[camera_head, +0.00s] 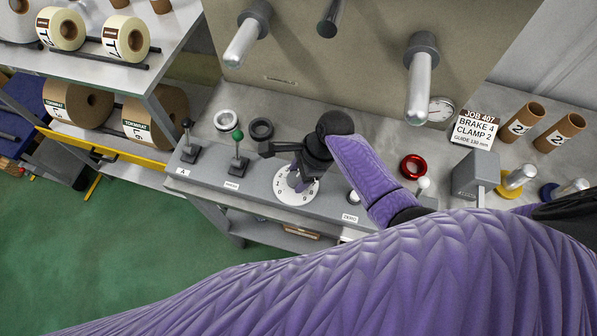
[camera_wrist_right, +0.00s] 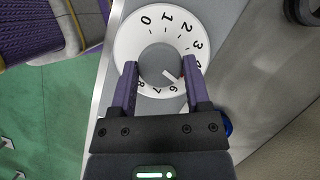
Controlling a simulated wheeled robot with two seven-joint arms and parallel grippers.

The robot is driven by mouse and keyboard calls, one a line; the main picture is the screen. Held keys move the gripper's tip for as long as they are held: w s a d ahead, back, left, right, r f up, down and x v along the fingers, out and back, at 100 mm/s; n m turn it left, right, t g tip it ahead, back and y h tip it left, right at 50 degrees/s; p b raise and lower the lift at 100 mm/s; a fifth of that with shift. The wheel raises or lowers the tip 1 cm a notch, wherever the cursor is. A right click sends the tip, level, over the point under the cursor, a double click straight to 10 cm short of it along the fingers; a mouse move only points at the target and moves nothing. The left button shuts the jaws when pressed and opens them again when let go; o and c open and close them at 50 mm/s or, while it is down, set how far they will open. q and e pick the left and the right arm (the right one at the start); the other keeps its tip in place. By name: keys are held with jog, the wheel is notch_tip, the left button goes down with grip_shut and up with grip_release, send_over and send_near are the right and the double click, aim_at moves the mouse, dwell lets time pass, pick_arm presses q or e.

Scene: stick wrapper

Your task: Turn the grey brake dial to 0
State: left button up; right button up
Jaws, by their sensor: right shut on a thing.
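The brake dial is a round white plate (camera_head: 283,193) with black numbers, set in the grey console. In the right wrist view, the plate (camera_wrist_right: 128,45) shows 0 and 1 at its upper side. The grey knob (camera_wrist_right: 153,58) at its middle has a white pointer line, aimed to the lower right, near the 6; the exact mark is hard to tell. My right gripper (camera_head: 298,181) is over the dial from above. Its two purple fingers (camera_wrist_right: 159,68) are shut on opposite sides of the knob. In the head view the fingers and wrist hide much of the knob. My left gripper is not in view.
A green-knobbed lever (camera_head: 237,136) and a black lever (camera_head: 187,126) stand left of the dial. A white-knobbed lever (camera_head: 423,184) and a red ring (camera_head: 413,166) are to the right. A job card (camera_head: 474,131) reads BRAKE 4, CLAMP 2. Metal spindles (camera_head: 421,85) project above.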

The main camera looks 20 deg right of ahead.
jog(key=c, duration=0.3)
jog(key=shift+n, duration=0.3)
